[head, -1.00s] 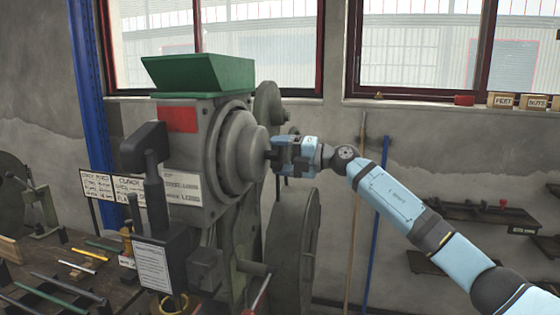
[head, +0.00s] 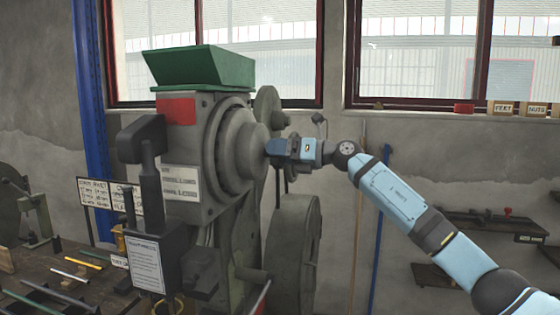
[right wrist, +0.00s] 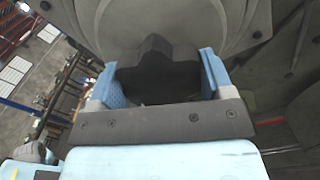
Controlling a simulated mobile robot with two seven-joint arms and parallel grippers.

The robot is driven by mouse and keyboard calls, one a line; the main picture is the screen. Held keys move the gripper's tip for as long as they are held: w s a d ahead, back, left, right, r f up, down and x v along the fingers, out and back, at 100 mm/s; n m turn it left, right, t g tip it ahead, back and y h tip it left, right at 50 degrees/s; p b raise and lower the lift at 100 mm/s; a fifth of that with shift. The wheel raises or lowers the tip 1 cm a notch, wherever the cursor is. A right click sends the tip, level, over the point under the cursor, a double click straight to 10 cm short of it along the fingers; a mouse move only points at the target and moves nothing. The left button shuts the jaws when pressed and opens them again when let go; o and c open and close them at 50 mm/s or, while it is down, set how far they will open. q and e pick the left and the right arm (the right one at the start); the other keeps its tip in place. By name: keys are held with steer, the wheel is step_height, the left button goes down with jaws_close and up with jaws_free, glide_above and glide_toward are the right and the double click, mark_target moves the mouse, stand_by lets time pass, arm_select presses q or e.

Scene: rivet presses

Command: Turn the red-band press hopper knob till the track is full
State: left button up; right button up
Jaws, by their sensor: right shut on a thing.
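The press with the red band (head: 177,111) stands left of centre in the head view, with a green hopper (head: 205,66) on top. A stepped grey round housing (head: 232,150) is on its right side. My right gripper (head: 272,148) is at the centre of this housing. In the right wrist view, its blue fingers are on either side of a dark lobed knob (right wrist: 157,70), and the gripper is shut on it. In the head view the gripper hides the knob. I cannot make out the track or how full it is. My left gripper is not in view.
A large grey wheel (head: 296,248) is below my right gripper. A bench (head: 85,275) with rods and tools is at the lower left. Wall shelves (head: 490,222) are at the right, and a blue pole (head: 378,225) leans at the wall behind my right arm.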

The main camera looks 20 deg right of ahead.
steer(key=shift+n+b, duration=0.55)
steer(key=shift+n, duration=0.45)
steer(key=o, duration=0.9)
steer(key=shift+o, duration=0.2)
steer(key=b+v, duration=0.2)
steer(key=v, duration=1.1)
steer(key=shift+s+d, duration=0.3)
